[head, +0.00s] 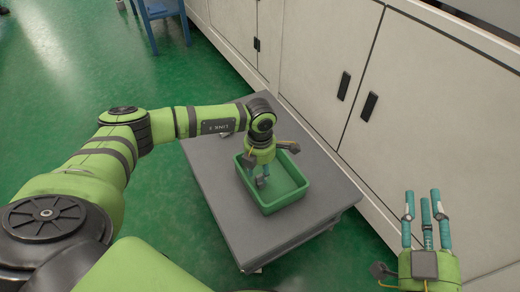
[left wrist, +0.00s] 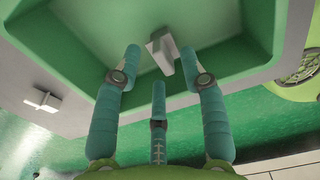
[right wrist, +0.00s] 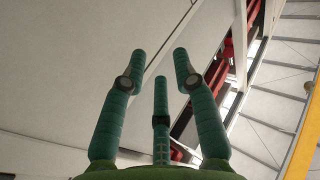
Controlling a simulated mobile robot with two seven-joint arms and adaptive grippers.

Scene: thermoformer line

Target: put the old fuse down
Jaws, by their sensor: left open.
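A green tray (head: 285,200) stands on the grey cart. My left gripper (head: 262,182) points down into it, with its fingers spread. In the left wrist view, a small pale grey fuse (left wrist: 163,50) is inside the tray (left wrist: 225,75), just beyond and between the left fingertips (left wrist: 163,80). The fingers are apart and do not close on it. I cannot tell if it touches the tray floor. In the head view the hand hides it. My right gripper (head: 424,205) is open and empty at the lower right, fingers pointing up in the picture, away from the tray.
A second small pale part (left wrist: 42,99) lies on the cart top outside the tray. The grey cart (head: 215,185) has free room around the tray. Pale cabinets (head: 320,60) with black handles run along the cart's right side. A blue chair (head: 160,12) stands far back.

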